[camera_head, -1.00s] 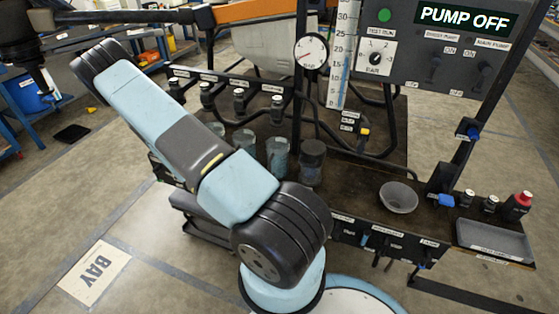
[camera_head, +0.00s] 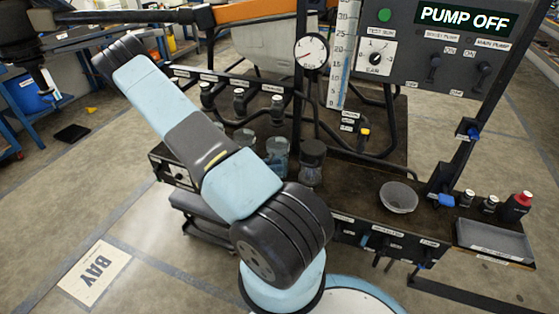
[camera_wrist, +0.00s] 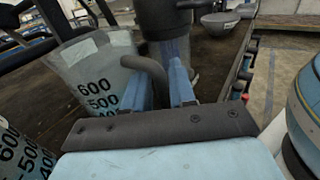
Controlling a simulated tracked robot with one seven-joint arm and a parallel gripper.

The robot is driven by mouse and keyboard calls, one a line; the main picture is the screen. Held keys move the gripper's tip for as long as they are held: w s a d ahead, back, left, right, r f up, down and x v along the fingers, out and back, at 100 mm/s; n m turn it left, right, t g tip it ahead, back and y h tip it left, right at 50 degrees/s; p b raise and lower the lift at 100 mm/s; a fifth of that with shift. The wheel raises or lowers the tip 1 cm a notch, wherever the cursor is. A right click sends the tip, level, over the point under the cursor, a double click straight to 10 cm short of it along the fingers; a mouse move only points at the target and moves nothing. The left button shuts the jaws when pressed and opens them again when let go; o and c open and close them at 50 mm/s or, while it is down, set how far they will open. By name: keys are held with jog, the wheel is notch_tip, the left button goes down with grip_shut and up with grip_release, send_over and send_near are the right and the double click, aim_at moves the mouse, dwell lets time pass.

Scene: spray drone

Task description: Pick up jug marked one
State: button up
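Clear jugs with black measuring marks stand on the dark bench. In the wrist view one jug (camera_wrist: 95,75) is close at left, marked 600 and 500, and another jug (camera_wrist: 20,155) is cut off at the lower left. In the head view the near jug (camera_head: 277,158) is partly behind my arm, beside a dark-lidded jar (camera_head: 312,163). I cannot read a "one" on any jug. My gripper (camera_wrist: 160,90) is open in the wrist view, its two blue fingers apart with a dark curved handle showing between them. My arm hides it in the head view.
The dark-lidded jar also shows just beyond my fingers in the wrist view (camera_wrist: 168,45). A grey bowl (camera_head: 398,197) stands farther right on the bench. A grey tray (camera_head: 492,240) lies at the far right.

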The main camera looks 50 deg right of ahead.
grip_shut()
dwell(0.5)
